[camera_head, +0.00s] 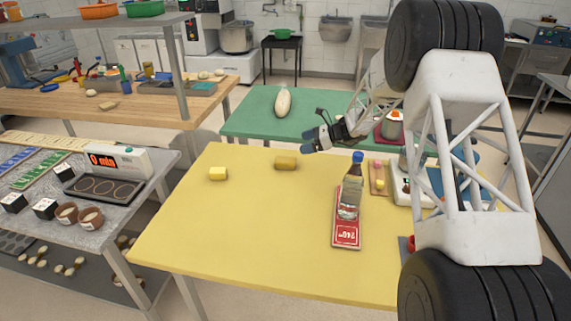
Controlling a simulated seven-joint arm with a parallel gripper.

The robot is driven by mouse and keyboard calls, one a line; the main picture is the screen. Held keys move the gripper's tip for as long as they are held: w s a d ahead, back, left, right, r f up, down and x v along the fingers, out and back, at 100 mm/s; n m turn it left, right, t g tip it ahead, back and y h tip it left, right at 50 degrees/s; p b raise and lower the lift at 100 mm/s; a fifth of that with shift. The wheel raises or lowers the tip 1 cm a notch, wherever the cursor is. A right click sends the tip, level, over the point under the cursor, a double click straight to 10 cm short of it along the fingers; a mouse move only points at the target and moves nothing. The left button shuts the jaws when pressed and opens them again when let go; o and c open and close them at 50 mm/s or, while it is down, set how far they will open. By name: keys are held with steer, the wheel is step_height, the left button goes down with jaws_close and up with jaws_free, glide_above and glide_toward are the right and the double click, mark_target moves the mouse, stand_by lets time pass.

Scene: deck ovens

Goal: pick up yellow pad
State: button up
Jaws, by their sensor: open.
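Two small pad-like blocks lie on the yellow table (215,235). The bright yellow one (218,174) is at the left; a darker, mustard-yellow one (286,163) is nearer the table's middle back. I cannot tell for sure which is the yellow pad. My gripper (309,141) is open and empty, above the far edge of the table. It is just up and to the right of the mustard block, apart from it, and farther from the bright yellow one. My arm comes in from the right and hides part of the table there.
A clear bottle with a blue cap (350,190) stands on a red-and-white card (346,232). A small board with little items (378,180) and a scale-like device (402,185) lie to its right. A green table (250,117) is behind. The front left of the yellow table is clear.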

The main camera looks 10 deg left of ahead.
glide_toward(291, 160)
steer(key=x, duration=0.3)
steer(key=shift+s+a+f, duration=0.1)
steer(key=shift+a+f, duration=0.05)
steer(key=shift+a, duration=0.15)
steer(key=shift+x, duration=1.3)
steer(key=shift+x, duration=2.6)
